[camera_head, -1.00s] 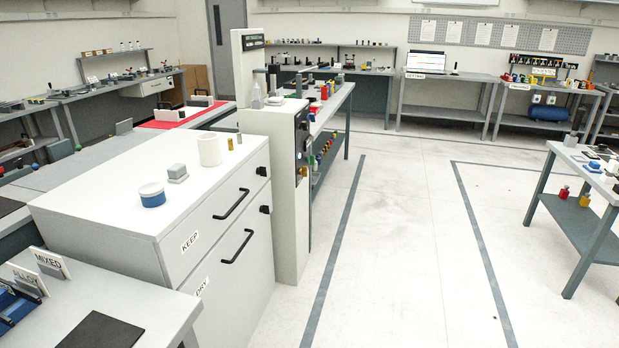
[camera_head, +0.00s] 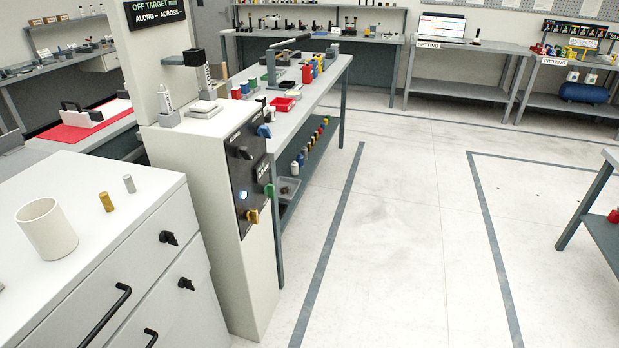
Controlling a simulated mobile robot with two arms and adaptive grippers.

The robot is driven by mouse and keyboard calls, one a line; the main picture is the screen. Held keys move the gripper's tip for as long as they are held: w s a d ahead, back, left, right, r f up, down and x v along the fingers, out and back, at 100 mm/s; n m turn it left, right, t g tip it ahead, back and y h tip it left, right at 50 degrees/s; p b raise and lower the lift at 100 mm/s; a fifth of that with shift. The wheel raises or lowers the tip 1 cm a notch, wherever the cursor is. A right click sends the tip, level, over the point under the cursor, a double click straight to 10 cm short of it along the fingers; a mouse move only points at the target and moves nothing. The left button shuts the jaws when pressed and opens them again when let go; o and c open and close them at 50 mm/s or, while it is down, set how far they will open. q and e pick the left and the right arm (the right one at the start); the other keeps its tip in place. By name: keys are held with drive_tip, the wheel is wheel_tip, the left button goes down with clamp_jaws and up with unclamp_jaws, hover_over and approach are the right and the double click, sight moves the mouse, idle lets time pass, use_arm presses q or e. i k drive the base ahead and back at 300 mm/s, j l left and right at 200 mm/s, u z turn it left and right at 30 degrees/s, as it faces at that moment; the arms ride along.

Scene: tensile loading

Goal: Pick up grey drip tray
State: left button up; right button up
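I cannot pick out a grey drip tray with certainty. A small grey tray (camera_head: 287,189) sits on the lower shelf of the bench behind the white machine, holding something too small to tell. Neither of my grippers shows in the head view.
A white drawer cabinet (camera_head: 110,240) with a white cup (camera_head: 46,228) stands at lower left. The white machine (camera_head: 222,230) with coloured knobs stands beside it. A bench (camera_head: 325,92) with a small red tray (camera_head: 282,104) is behind. The floor (camera_head: 400,220) to the right is clear.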

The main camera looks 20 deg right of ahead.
sight(288, 187)
drive_tip(key=i+l+z, duration=0.35)
drive_tip(key=i+l, duration=0.75)
drive_tip(key=i, duration=0.15)
drive_tip(key=u, duration=0.35)
drive_tip(key=i+l+u, duration=0.35)
drive_tip(key=l+u, duration=0.15)
drive_tip(key=i+l+u, duration=0.1)
drive_tip(key=l+u, duration=0.15)
drive_tip(key=l, duration=0.2)
